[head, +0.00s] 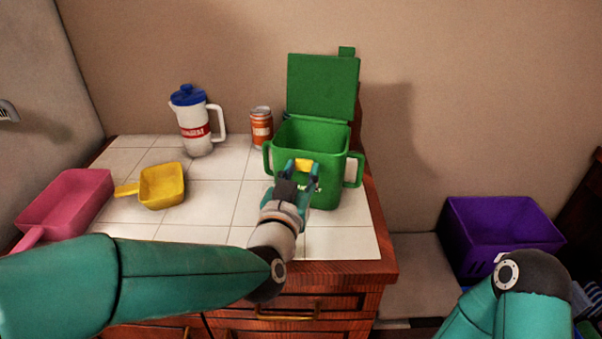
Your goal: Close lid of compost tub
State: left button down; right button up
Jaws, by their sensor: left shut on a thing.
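The green compost tub (330,200) stands upright on the tiled counter near its right end. Its lid (323,87) is open, standing up at the back with a tab at the top. The tub has a handle on each side. My left gripper (302,168) is in front of the tub's front rim, shut on a small yellow thing (303,163). The gripper covers part of the tub's front. I cannot tell whether it touches the tub. Of my right arm only links show at the lower right; its gripper is out of view.
A white pitcher with a blue lid (197,125) and an orange can (261,128) stand left of the tub. A yellow scoop (162,187) and pink dustpan (68,202) lie further left. A purple crate (500,235) is below, right of the counter (225,235).

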pick_arm(q)
jog(key=shift+w, duration=0.1)
jog(key=c, duration=0.7)
grip_release()
jog(key=v, duration=1.2)
jog(key=shift+f, duration=0.1)
